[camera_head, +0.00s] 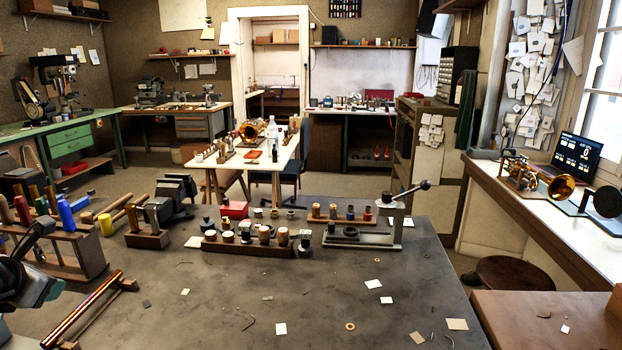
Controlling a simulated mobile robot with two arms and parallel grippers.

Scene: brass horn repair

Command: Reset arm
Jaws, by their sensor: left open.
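My left gripper (38,262) comes in at the left edge, dark and grey, partly cut off by the frame. It is open, with no object visible between its fingers. It hangs over the left part of the grey workbench (215,320), in front of a wooden tool rack (85,250) with coloured handles. A shiny copper-coloured tube (90,308) on a wooden holder lies just right of and below it. Whether the gripper touches the rack cannot be told. My right gripper is not in view.
A vise (175,195), a wooden block row (247,248) and a lever press (365,232) stand along the bench's far side. Paper scraps and small rings lie on its otherwise open front. A round stool (515,272) and window bench with a brass horn (520,176) are at right.

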